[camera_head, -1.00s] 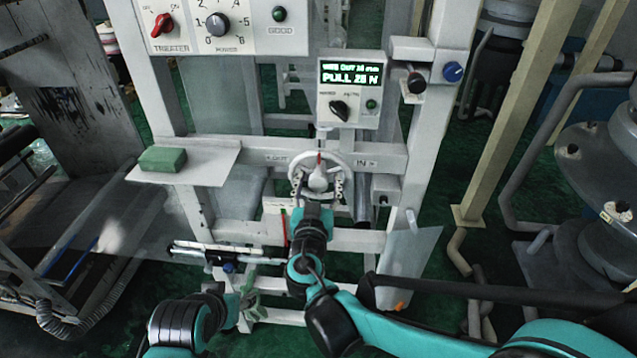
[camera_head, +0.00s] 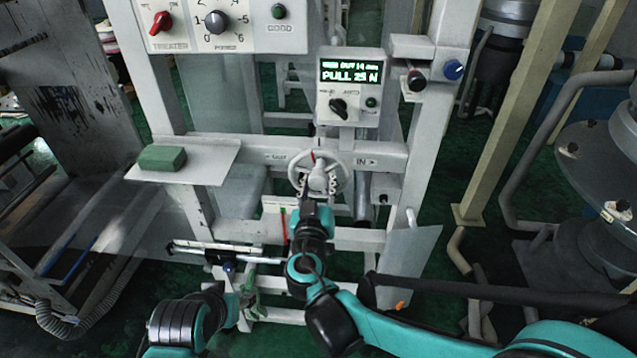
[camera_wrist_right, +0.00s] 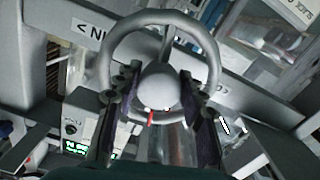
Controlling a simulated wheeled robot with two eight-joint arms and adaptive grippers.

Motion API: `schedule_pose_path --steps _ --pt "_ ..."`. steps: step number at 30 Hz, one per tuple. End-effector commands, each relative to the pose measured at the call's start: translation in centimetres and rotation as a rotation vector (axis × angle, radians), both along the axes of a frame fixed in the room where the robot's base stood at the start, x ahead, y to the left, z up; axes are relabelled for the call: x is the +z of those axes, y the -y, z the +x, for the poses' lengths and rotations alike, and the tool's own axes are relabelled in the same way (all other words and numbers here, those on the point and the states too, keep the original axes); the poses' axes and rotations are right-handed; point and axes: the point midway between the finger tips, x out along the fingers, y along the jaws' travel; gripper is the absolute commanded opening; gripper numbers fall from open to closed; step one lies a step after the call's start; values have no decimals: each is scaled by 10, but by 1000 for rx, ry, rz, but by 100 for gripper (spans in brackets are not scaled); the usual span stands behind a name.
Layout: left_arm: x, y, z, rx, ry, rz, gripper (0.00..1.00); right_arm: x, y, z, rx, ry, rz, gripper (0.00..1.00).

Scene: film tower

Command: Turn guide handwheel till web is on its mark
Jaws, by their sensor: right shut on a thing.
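The guide handwheel (camera_head: 346,176) is a light grey wheel on the frame's crossbar, with a red mark near the top of its rim. My right gripper (camera_head: 317,186) is at the wheel from below. In the right wrist view, my right gripper (camera_wrist_right: 158,90) has its fingers on both sides of the round hub of the handwheel (camera_wrist_right: 160,18), shut on it. The display (camera_head: 350,72) above shows green text that reads about "WEB OUT 14 mm, PULL 25 N". A pale see-through web (camera_head: 105,222) shows at left.
A green block (camera_head: 162,158) lies on a white shelf (camera_head: 215,160) left of the wheel. A control panel (camera_head: 245,28) with knobs is above. A white plate (camera_head: 412,250) juts out at lower right. Cream posts and grey pipes stand further right.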

Motion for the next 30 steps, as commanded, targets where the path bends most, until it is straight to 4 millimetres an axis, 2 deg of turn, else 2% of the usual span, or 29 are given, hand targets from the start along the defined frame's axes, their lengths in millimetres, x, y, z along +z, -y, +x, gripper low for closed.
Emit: schedule_pose_path --steps 1,30 --pt "1 0 0 0 0 0 51 6 -1 3 0 5 -53 0" --pt "-5 0 0 0 0 0 51 6 -3 3 8 -84 -960 0"
